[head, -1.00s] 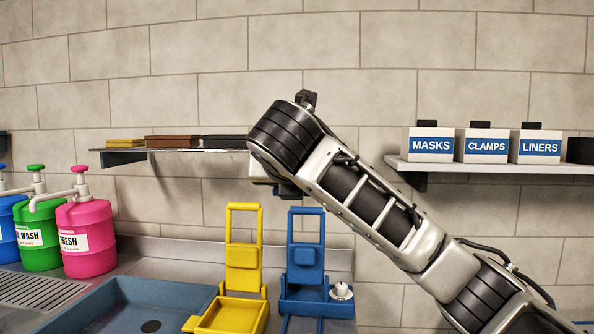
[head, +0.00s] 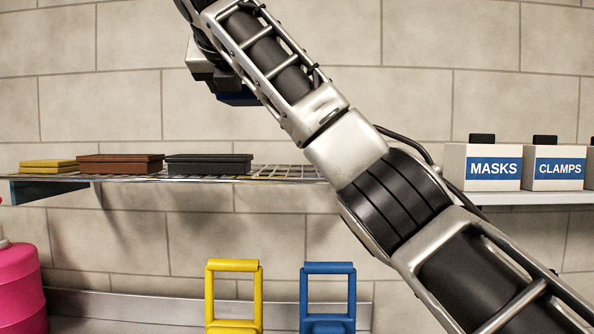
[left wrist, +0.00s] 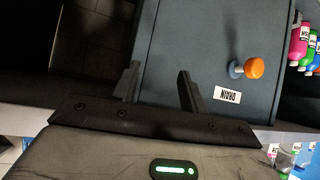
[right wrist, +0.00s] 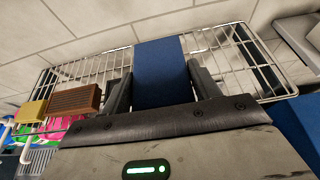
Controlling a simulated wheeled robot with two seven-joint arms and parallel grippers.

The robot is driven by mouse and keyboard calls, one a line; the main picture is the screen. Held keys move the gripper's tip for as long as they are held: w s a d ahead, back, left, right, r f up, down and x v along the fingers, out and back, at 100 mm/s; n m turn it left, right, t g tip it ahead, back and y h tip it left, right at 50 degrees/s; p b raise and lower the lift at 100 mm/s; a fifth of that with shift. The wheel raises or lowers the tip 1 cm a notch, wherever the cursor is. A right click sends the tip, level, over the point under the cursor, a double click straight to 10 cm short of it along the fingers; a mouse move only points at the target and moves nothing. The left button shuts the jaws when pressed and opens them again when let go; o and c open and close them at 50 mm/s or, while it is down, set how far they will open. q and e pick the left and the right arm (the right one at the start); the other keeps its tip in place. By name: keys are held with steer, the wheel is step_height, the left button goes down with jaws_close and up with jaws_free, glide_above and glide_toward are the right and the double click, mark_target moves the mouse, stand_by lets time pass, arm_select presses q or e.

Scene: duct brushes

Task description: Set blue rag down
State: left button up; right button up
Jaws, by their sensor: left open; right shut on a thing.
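The blue rag (right wrist: 162,62) is a flat, dark blue block between the fingers of my right gripper (right wrist: 160,82), which is shut on it. In the right wrist view the rag appears in front of the wire shelf (right wrist: 92,68). In the head view a blue edge of the rag (head: 238,98) shows below the gripper, above the shelf (head: 292,171); much is hidden by my arm. I see no contact between rag and shelf. My left gripper (left wrist: 157,85) is open and empty, over a grey surface with a DRAIN label (left wrist: 231,95).
Yellow (head: 48,165), brown (head: 120,164) and black (head: 208,164) flat pieces lie on the shelf's left and middle. Its right part looks bare. Bins labelled MASKS (head: 493,168) and CLAMPS (head: 553,169) stand right. An orange knob (left wrist: 254,68) is near my left gripper.

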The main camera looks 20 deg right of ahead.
steer(key=d+f, duration=0.3)
steer(key=d, duration=0.5)
steer(key=b, duration=0.1)
glide_above(313, 175)
steer(key=a, duration=0.1)
step_height(313, 175, down, 5)
steer(key=shift+f, duration=0.1)
steer(key=shift+w+d+f, duration=0.15)
steer(key=shift+d+f, duration=0.25)
steer(key=shift+f, duration=0.05)
steer(key=f, duration=0.3)
steer(key=shift+d+f, duration=0.2)
steer(key=shift+f, duration=0.05)
arm_select(q)
steer(key=shift+s+d+f, duration=0.2)
steer(key=shift+s+f, duration=0.35)
arm_select(e)
steer(key=o, duration=0.6)
steer(key=shift+f, duration=0.15)
arm_select(q)
steer(key=shift+s, duration=0.15)
arm_select(e)
steer(key=o, duration=0.5)
steer(key=shift+c, duration=0.2)
